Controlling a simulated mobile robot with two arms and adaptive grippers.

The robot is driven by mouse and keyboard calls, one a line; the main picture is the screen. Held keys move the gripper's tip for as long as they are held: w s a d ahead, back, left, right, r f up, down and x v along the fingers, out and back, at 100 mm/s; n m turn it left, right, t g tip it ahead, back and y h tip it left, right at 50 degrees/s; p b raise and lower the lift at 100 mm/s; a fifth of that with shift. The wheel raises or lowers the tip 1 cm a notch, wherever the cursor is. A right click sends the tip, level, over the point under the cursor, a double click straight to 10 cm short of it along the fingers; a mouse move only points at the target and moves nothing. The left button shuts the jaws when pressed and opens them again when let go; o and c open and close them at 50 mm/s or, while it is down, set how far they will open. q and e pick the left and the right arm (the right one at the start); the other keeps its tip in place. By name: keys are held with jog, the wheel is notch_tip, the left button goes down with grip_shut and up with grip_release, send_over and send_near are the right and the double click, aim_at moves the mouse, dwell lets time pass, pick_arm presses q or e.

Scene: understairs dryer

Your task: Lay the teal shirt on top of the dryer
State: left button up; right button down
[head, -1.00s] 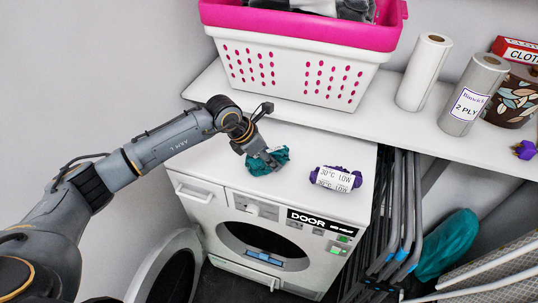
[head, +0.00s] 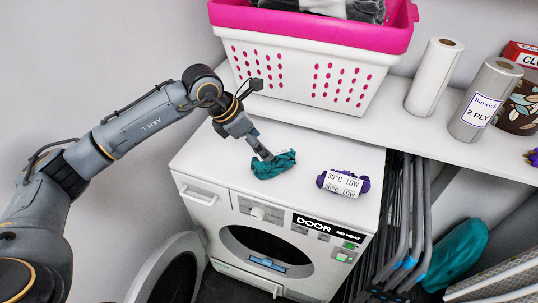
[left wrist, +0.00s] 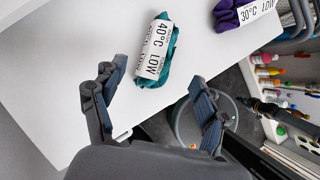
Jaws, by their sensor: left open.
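The teal shirt (head: 273,165) lies crumpled in a small bundle on top of the white dryer (head: 215,165), near its front edge. In the left wrist view the shirt (left wrist: 172,48) shows a white tag reading 40°C LOW. My left gripper (head: 262,150) is just above and behind the shirt in the head view. In the left wrist view its fingers (left wrist: 158,74) are spread wide, with nothing held between them, and the shirt lies beyond the tips. My right gripper is not in view.
A purple bundle (head: 342,183) tagged 30°C LOW lies right of the shirt. A shelf behind holds a pink-and-white basket (head: 310,65) and paper rolls (head: 434,77). The dryer door (head: 172,270) hangs open below. Folded grey frames (head: 412,215) and teal cloth (head: 457,252) are at right.

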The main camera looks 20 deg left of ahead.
pick_arm(q)
jog(key=shift+v, duration=1.5)
